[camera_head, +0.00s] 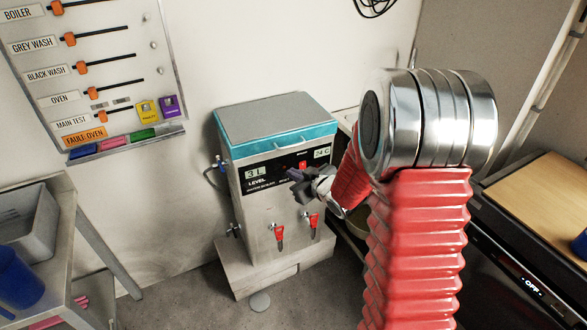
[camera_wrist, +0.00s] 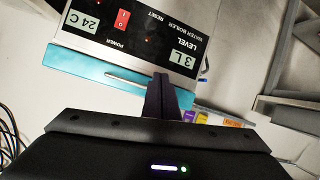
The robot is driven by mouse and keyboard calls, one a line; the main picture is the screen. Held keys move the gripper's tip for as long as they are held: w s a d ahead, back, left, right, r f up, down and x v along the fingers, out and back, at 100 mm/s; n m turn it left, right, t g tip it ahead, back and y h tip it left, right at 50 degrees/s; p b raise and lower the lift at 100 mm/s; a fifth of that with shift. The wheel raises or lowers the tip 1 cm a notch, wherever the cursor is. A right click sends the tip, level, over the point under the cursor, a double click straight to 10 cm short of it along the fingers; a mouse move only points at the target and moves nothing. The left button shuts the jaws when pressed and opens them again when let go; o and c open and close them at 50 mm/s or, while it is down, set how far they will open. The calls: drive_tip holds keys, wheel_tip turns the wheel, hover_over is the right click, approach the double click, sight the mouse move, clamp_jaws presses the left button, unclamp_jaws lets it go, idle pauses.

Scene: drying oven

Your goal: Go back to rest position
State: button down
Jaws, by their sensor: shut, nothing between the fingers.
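My gripper (camera_head: 290,173) is in front of the water boiler's panel in the head view, at the end of my red-sleeved arm. Its fingers are together with nothing between them. In the wrist view my gripper (camera_wrist: 160,97) points at the boiler's front, which appears upside down. The water boiler (camera_head: 262,215) is a steel box with a teal-edged grey lid. Its panel (camera_wrist: 130,30) reads 3 L and 24 C and has a red power switch (camera_wrist: 123,19). I cannot tell whether the fingertips touch the panel.
A slider panel (camera_head: 100,75) hangs on the wall at left. A metal rack (camera_head: 75,235) with a grey bin and a blue jug (camera_head: 18,275) stands at lower left. A dark appliance reading OFF (camera_head: 520,275) and a wooden board (camera_head: 545,190) are at right. Open floor lies left of the boiler.

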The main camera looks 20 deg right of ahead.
drive_tip(key=s+a+r+m+g+y, duration=0.15)
drive_tip(key=s+a+m+g, duration=0.25)
drive_tip(key=s+a, duration=0.45)
drive_tip(key=s+a+r+m+g+y, duration=0.1)
drive_tip(key=s+a+m+g+y, duration=0.35)
drive_tip(key=s, duration=0.65)
drive_tip(key=s+d+r+n+g+h, duration=0.1)
drive_tip(key=s+d+r+h, duration=0.15)
drive_tip(key=s, duration=0.35)
drive_tip(key=s+d+r+g+h, duration=0.1)
drive_tip(key=s+r+h, duration=0.1)
drive_tip(key=s+h, duration=0.25)
drive_tip(key=s+d+r+n+t+h, duration=0.1)
drive_tip(key=s+d+r+n+t, duration=0.1)
drive_tip(key=r, duration=0.6)
drive_tip(key=shift+s+d+r+t+h, duration=0.15)
drive_tip(key=shift+s+r+t+h, duration=0.4)
drive_tip(key=shift+s, duration=0.85)
